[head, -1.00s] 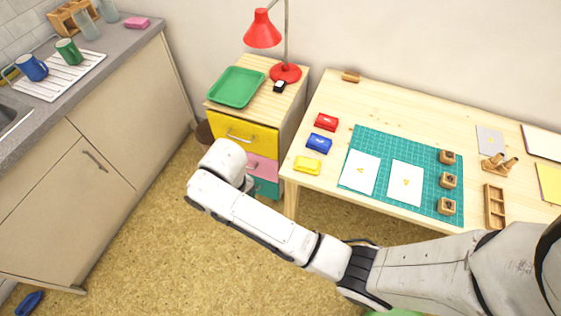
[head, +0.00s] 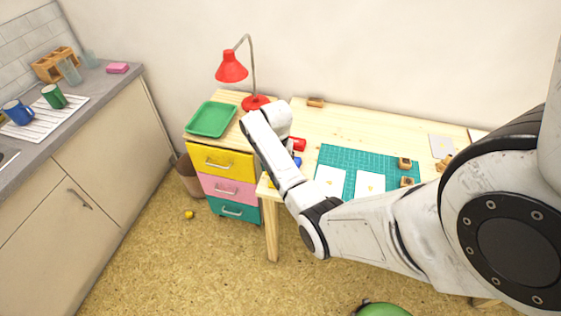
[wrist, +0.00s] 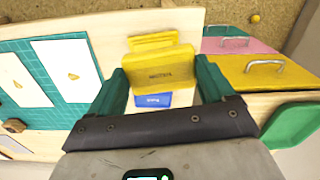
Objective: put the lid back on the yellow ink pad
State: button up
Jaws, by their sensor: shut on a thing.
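In the wrist view, my gripper (wrist: 161,76) is shut on the yellow lid (wrist: 160,68), a block with dark lettering held between the two teal fingers. The yellow ink pad (wrist: 152,39) shows just beyond the lid, on the table near its edge, and is partly hidden by it. I cannot tell how large the gap between them is. In the head view my arm covers the gripper, the lid and most of the yellow pad.
The blue ink pad (wrist: 153,99) is close to the held lid, with the red one (head: 298,144) farther back. A green mat (head: 342,157) with white cards lies to the right. The drawer cabinet (head: 222,164) with green tray (head: 211,119) and red lamp (head: 231,67) stands left.

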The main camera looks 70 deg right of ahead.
jog(key=shift+s+d+m, duration=0.3)
jog(key=shift+s+d, duration=0.15)
jog(key=shift+d, duration=0.05)
jog(key=shift+r+p, duration=0.1)
jog(key=shift+p, duration=0.25)
jog(key=shift+a+f+b, duration=0.1)
jog(key=shift+f+b, duration=1.65)
jog(key=shift+f, duration=1.1)
jog(key=shift+f, duration=0.6)
dwell(1.2)
jog(key=o, duration=0.9)
jog(key=shift+c, duration=0.2)
jog(key=shift+p, duration=0.3)
